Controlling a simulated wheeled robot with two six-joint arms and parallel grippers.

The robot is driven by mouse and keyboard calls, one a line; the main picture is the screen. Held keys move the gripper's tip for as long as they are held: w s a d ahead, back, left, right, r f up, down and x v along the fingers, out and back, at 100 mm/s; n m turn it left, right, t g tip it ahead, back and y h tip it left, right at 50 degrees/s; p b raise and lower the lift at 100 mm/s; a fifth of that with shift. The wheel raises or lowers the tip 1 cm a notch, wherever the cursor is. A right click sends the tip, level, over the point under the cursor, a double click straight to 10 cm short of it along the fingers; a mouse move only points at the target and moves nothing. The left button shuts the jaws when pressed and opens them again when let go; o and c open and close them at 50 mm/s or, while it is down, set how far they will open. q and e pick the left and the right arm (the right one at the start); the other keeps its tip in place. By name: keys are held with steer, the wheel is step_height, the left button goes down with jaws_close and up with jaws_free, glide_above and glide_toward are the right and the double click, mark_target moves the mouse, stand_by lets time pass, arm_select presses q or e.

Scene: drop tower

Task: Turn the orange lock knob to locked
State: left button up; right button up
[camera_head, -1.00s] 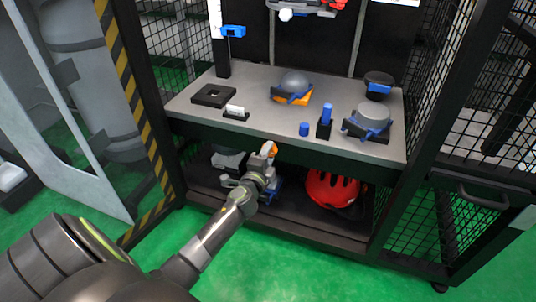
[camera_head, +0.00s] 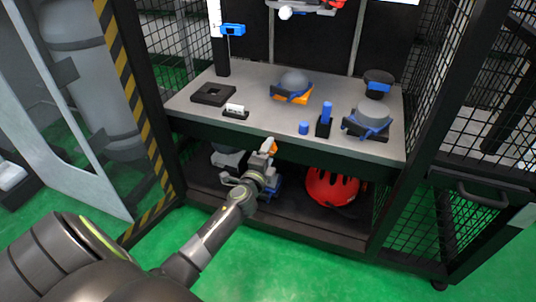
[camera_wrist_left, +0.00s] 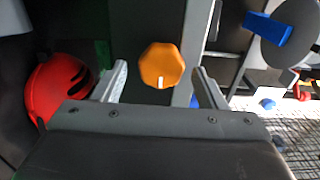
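The orange lock knob (camera_head: 270,145) is at the front edge of the grey-topped bench, partly hidden by my left gripper (camera_head: 263,160) in the head view. In the left wrist view the knob (camera_wrist_left: 161,63) is faceted, with a short white mark at its lower edge. My left gripper's fingers (camera_wrist_left: 160,80) are open, one on each side of the knob, with a visible gap to it on both sides. Whether the fingertips reach the knob's depth is unclear. My right gripper is not in view.
On the benchtop (camera_head: 260,112) stand a grey dome on an orange base (camera_head: 293,86), a blue post (camera_head: 325,118) and a clamped cylinder (camera_head: 370,122). A red helmet (camera_head: 333,188) lies on the shelf below. A mesh cage and a striped post (camera_head: 128,90) flank the bench.

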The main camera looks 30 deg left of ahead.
arm_select(q)
steer(key=v, duration=1.7)
steer(key=shift+s+d, duration=0.15)
steer(key=shift+s, duration=0.05)
